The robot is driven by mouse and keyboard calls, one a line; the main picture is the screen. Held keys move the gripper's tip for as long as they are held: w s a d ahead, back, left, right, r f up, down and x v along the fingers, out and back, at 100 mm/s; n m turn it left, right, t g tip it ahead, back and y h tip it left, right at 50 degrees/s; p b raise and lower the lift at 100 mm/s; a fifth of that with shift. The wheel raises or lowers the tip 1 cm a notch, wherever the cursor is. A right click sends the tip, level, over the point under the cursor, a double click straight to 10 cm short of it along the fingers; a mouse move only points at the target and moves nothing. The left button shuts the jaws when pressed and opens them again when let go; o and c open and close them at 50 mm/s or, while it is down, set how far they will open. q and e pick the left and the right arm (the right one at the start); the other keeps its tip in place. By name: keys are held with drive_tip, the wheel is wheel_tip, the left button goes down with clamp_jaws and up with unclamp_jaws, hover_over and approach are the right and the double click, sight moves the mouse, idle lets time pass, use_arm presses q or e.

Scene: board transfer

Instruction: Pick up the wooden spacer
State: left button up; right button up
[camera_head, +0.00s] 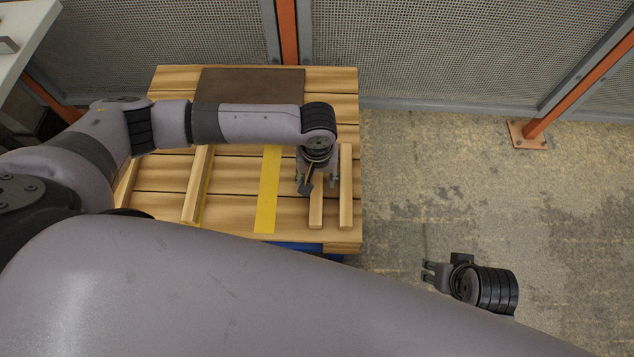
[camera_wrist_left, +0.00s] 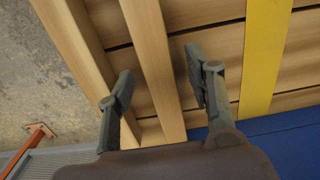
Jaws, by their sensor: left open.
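A wooden spacer (camera_head: 316,212) lies on the slatted wooden pallet top, right of the yellow stripe. My left gripper (camera_head: 317,181) is over its far part, pointing down. In the left wrist view, the open left fingers (camera_wrist_left: 158,66) stand on either side of the spacer (camera_wrist_left: 152,58), with gaps to it. Whether the fingertips reach down beside it is hard to tell. A second spacer (camera_head: 346,190) lies parallel just to the right and shows in the wrist view (camera_wrist_left: 78,48) outside the fingers. My right gripper (camera_head: 429,273) is away over the floor; its jaw opening is unclear.
The pallet (camera_head: 235,215) carries a yellow stripe (camera_head: 268,195), another spacer (camera_head: 197,185) to the left, and a dark brown board (camera_head: 252,84) at the far end. A mesh fence (camera_head: 450,50) with orange posts stands behind. The floor (camera_head: 450,180) to the right is clear.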

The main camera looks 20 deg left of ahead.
use_arm(q)
drive_tip(key=shift+c, duration=0.5)
clamp_jaws()
